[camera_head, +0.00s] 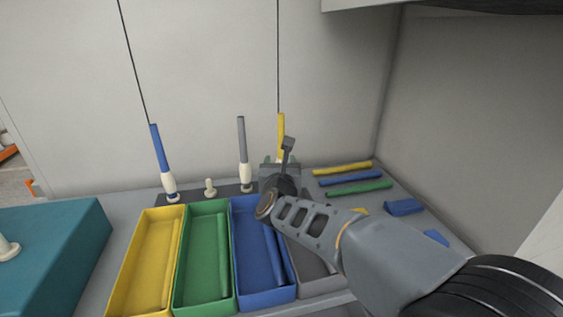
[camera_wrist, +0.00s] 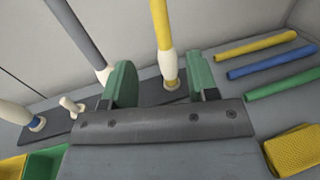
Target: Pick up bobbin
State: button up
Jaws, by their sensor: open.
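The yellow bobbin (camera_head: 281,132) stands upright at the back, with a thread running up from its top. In the wrist view the yellow bobbin (camera_wrist: 160,24) shows above its white holder (camera_wrist: 168,64), between and beyond the fingers. My gripper (camera_head: 280,167) is open and empty in front of it; its green fingers (camera_wrist: 161,82) are apart. My gripper hides the lower part of the yellow bobbin in the head view. The grey bobbin (camera_head: 242,138) and the blue bobbin (camera_head: 160,147) stand upright to the left on white holders. The blue one also has a thread.
A bare white peg (camera_head: 210,187) stands between blue and grey bobbins. Yellow (camera_head: 124,277), green (camera_head: 178,281), blue (camera_head: 267,300) and grey trays line the front; several hold long pieces. Loose yellow (camera_head: 343,168), blue and green rods and cloths lie right. A teal block (camera_head: 65,250) is left.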

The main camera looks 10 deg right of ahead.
aim_at(281, 141)
jog(key=shift+r+p+x, duration=0.15)
jog(key=shift+p+x, duration=0.1)
jog(key=shift+x, duration=2.95)
jog(key=shift+r+p+x, duration=0.15)
jog(key=shift+p+x, duration=0.05)
jog(key=shift+x, duration=2.95)
grip_shut()
